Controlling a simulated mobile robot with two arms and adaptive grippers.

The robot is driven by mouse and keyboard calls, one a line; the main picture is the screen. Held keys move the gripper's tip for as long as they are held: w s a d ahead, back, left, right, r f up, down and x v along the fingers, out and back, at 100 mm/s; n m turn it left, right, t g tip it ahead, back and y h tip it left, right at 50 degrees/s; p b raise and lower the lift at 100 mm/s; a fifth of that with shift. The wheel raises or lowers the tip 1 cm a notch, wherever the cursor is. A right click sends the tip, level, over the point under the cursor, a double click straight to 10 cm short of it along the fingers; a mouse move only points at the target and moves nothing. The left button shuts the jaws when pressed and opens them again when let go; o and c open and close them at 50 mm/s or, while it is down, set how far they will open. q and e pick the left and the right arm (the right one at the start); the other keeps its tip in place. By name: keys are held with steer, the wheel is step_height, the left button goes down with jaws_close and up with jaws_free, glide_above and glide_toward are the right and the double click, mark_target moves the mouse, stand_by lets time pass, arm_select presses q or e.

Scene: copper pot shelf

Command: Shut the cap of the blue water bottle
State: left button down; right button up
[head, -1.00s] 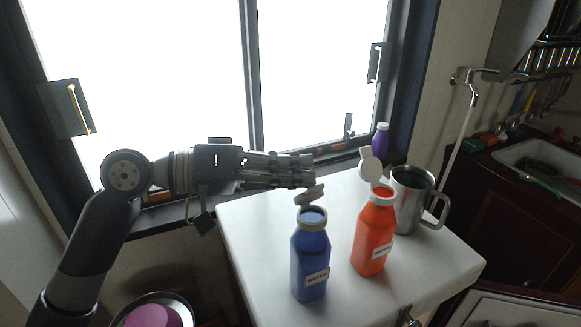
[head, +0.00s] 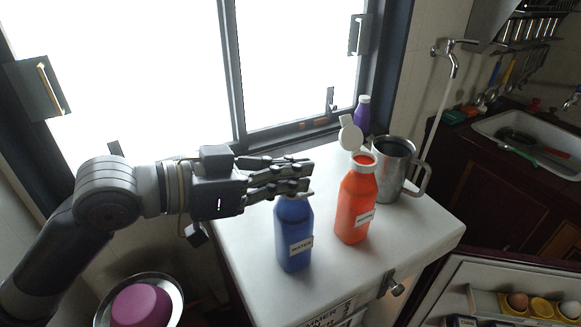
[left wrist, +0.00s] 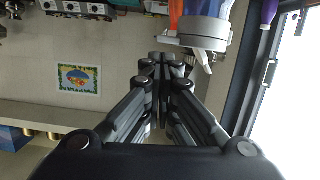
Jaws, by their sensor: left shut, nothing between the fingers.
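The blue water bottle (head: 293,235) stands upright on the white counter in the head view. My left gripper (head: 305,178) is shut and empty, its fingers lying level across the bottle's top. They hide most of the bottle's mouth and cap, so I cannot tell how far the cap is closed or whether the fingers touch it. In the left wrist view the left gripper's fingers (left wrist: 172,62) are together, with a pale round part (left wrist: 205,32) just beyond them that I cannot clearly identify. My right gripper is not in view.
An orange bottle (head: 354,205) with its white cap (head: 350,135) flipped open stands right of the blue one. A steel mug (head: 393,172) and a purple bottle (head: 362,115) are behind it. The white counter (head: 425,228) is clear at front right. A window stands behind.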

arm_select(q)
steer(key=shift+s+f+m, duration=0.15)
steer(key=shift+f+m, duration=0.1)
steer(key=shift+m, duration=0.05)
stand_by(0.5)
